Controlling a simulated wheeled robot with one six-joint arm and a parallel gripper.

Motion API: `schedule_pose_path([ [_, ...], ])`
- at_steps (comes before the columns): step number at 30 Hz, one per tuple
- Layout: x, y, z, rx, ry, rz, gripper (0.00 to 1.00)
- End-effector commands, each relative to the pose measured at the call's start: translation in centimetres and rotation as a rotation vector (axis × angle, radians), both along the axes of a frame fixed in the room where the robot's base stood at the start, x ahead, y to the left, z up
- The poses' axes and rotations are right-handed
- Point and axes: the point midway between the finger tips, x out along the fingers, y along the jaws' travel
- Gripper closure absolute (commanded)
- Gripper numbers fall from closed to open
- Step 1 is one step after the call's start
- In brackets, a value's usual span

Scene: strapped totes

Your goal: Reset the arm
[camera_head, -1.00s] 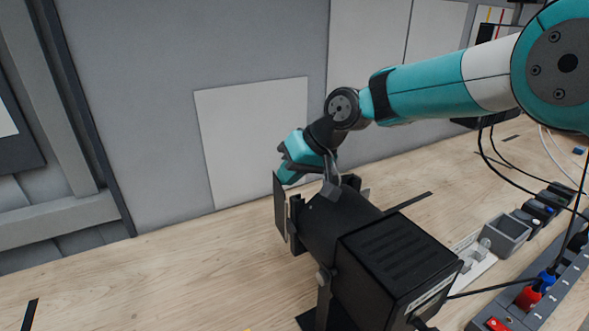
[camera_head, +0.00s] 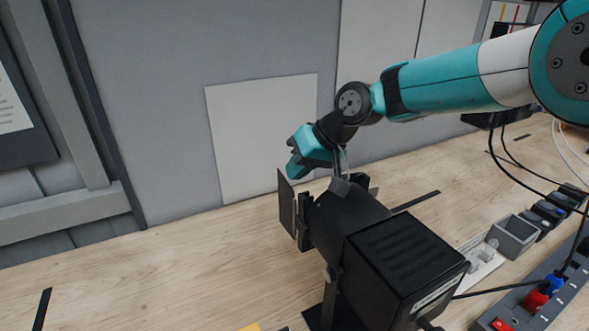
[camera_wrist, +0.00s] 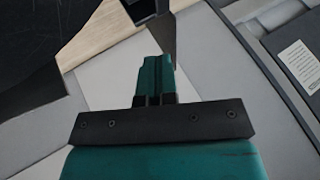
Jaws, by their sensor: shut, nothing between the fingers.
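My arm reaches in from the upper right in the head view, teal, white and black. My gripper (camera_head: 293,160) is at its end, behind and above the black lamp-like device (camera_head: 350,220). In the wrist view my gripper (camera_wrist: 154,62) shows its two teal fingers side by side, shut with nothing between them. The white panel (camera_head: 265,135) on the grey wall lies behind my gripper; it also shows in the wrist view (camera_wrist: 105,85). Whether my gripper touches the device cannot be told from the head view.
A power strip (camera_head: 535,300) with red and blue plugs, a small grey box (camera_head: 513,235) and loose cables lie at the right. A framed notice (camera_head: 15,110) hangs at far left.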

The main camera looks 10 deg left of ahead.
Motion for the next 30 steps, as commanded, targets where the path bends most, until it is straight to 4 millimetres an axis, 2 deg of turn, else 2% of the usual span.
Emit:
schedule_pose_path([
  [1, 0.0, -0.4, 1.2, 0.001, -0.001, -0.001, 1.00],
  [9, -0.2, -3.0, 5.5, 0.000, 0.000, 0.010, 1.00],
  [17, -0.5, -4.6, 7.4, -0.003, 0.000, 0.015, 1.00],
  [20, -1.6, -6.2, 7.9, -0.020, 0.000, 0.006, 1.00],
  [23, -3.9, -9.4, 8.5, -0.053, 0.003, -0.011, 1.00],
  [26, -7.6, -13.4, 8.9, -0.098, 0.011, -0.030, 1.00],
  [30, -13.8, -18.9, 8.2, -0.161, 0.030, -0.055, 1.00],
])
